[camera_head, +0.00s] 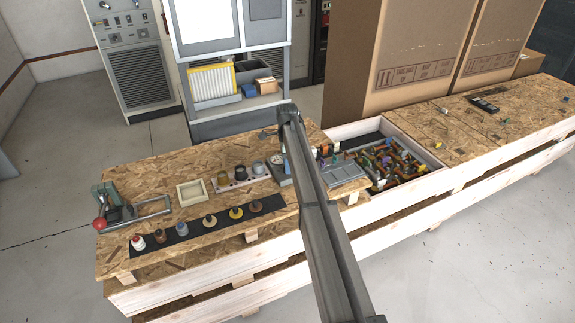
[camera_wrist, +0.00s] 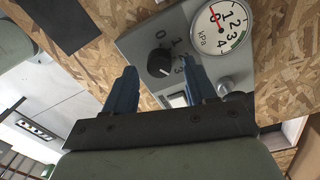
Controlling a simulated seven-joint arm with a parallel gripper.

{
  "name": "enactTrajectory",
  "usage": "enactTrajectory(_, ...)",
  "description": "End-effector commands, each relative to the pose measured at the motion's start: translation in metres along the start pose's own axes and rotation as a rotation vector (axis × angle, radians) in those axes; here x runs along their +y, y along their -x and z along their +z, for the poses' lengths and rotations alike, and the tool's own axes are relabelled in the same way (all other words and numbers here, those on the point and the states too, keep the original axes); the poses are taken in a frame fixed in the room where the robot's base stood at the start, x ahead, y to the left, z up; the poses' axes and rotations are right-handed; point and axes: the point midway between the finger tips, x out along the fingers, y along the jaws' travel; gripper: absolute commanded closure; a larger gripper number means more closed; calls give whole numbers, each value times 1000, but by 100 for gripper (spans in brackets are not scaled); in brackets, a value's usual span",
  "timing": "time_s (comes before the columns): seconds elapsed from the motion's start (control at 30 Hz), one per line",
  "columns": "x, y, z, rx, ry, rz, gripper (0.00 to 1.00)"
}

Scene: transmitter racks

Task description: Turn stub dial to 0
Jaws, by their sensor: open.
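The stub dial, a round black knob (camera_wrist: 160,62), sits on a sloping grey instrument box (camera_wrist: 135,43) in the wrist view, with the numbers 0 to 3 around its upper and right sides. A pale mark shows at its lower right, but I cannot tell its exact setting. My gripper (camera_wrist: 160,67) is open, its two blue fingers on either side of the knob in the picture; contact is not clear. In the head view, the grey box (camera_head: 282,174) is partly hidden by my arm.
A round kPa gauge (camera_wrist: 222,30) with a red needle stands right of the knob. A silver fitting (camera_wrist: 224,87) is beside the right finger. Left of the box are several jars, a pale square tray (camera_head: 192,192) and a red-knobbed lever (camera_head: 100,223). A parts bin (camera_head: 398,165) lies right.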

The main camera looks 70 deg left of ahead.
Motion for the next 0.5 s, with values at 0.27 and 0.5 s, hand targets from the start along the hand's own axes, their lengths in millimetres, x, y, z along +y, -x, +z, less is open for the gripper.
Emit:
enactTrajectory(0.27, 0, -11, 0, 0, 0, 0, 44)
enactTrajectory(0.5, 0, -11, 0, 0, 0, 0, 46)
